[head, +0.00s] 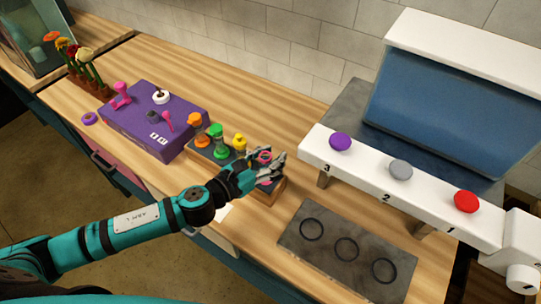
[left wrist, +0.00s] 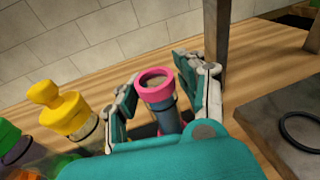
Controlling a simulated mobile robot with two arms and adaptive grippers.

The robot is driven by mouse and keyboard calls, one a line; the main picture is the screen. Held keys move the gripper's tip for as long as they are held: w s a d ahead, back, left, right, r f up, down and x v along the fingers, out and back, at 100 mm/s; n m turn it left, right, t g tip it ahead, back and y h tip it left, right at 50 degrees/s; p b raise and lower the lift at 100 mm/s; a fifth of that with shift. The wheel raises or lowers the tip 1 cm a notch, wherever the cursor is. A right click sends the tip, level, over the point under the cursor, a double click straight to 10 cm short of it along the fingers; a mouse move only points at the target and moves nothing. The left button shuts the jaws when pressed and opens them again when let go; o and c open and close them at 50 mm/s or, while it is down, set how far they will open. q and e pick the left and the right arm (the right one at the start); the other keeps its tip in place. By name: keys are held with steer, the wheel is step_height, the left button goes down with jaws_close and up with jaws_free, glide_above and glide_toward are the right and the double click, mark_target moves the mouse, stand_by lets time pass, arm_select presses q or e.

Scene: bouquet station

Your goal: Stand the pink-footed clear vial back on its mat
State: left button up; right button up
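A clear vial with a pink ring-shaped end (left wrist: 155,88) stands near upright between the two fingers of my left gripper (left wrist: 160,75) in the left wrist view. The pink end faces up and the tube below looks blue-grey. In the head view my left gripper (head: 272,166) is at the right end of the dark vial rack, and pink parts (head: 264,157) show between its fingers. The fingers lie close on either side of the vial; I cannot tell whether they press on it. A dark mat (head: 328,268) with three ring marks lies to the right. My right gripper is not in view.
Orange (head: 195,119), green (head: 216,130) and yellow (head: 240,141) stoppered vials stand left of my gripper. A purple box (head: 140,125) is further left. A white shelf (head: 370,168) with purple, grey and red knobs stands behind the mat.

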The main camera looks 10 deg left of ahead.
arm_select(q)
steer(key=shift+r, duration=0.1)
steer(key=b+v, duration=0.4)
steer(key=v, duration=0.8)
steer(key=shift+b, duration=0.35)
steer(key=shift+s, duration=0.1)
